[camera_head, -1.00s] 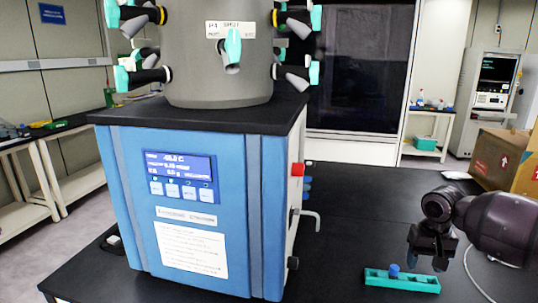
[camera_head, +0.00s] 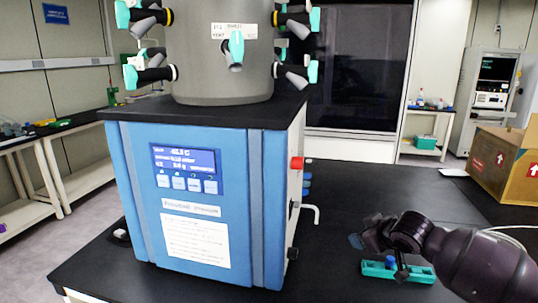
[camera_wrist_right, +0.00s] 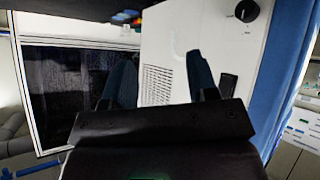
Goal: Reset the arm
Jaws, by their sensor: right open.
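My right arm comes in from the right in the head view. Its dark gripper (camera_head: 360,240) points left toward the freeze dryer, above the bench and past the teal rack. In the right wrist view the two fingers (camera_wrist_right: 160,82) stand apart with nothing between them, facing the dryer's white side panel (camera_wrist_right: 175,60). The blue freeze dryer (camera_head: 190,215) stands on the black bench, with a grey chamber (camera_head: 215,70) on top. My left gripper is not in view.
The teal rack (camera_head: 425,275) with a blue-capped item (camera_head: 391,261) lies under my right forearm and is partly hidden. A bent white handle (camera_head: 312,212) sticks out from the dryer's side. A cardboard box (camera_head: 500,160) stands at the back right.

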